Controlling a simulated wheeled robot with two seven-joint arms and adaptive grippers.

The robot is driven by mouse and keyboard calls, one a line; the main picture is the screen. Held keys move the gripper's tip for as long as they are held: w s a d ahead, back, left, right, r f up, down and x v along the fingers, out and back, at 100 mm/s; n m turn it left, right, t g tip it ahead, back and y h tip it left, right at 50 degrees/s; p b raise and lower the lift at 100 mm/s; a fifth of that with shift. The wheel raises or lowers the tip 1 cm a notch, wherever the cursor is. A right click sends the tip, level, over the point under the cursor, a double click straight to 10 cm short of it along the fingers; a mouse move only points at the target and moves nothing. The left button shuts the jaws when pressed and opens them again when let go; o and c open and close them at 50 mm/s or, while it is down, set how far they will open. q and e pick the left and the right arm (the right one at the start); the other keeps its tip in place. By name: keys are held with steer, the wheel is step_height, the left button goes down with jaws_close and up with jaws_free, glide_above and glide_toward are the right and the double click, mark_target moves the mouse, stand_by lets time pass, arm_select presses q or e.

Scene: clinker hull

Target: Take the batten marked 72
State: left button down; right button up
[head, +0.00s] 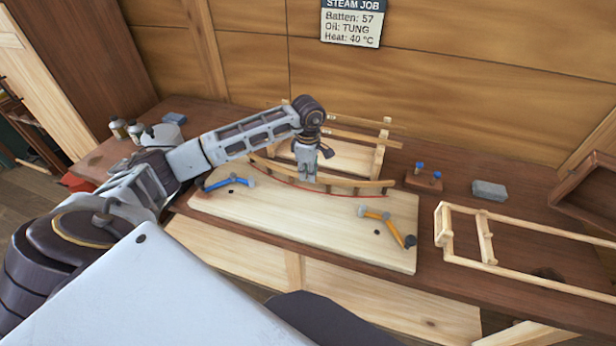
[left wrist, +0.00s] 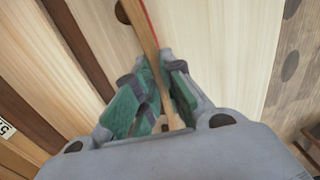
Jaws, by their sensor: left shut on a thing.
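My left gripper (head: 308,177) is shut on a thin, curved wooden batten (head: 350,183) over the pale board (head: 290,226). The batten bows along a red curved line on the board; I cannot tell whether it touches the board. In the left wrist view, the batten (left wrist: 147,42) runs between the green-padded fingers (left wrist: 155,92), with red along one side. No number shows on it. Behind it, a wooden rack (head: 379,155) holds more battens (head: 365,137), whose marks are unreadable. A partly cut-off label (left wrist: 5,130) starting with 5 shows in the left wrist view. My right gripper is out of view.
A block with blue-topped pegs (head: 424,178), a grey block (head: 490,190) and a wooden frame (head: 486,238) stand right. Bottles (head: 118,127) and a white pot (head: 163,133) stand left. The wall sign (head: 352,22) reads Batten: 57.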

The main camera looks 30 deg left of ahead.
arm_select(q)
steer(key=shift+r+p, duration=0.9)
steer(key=shift+r, duration=1.5)
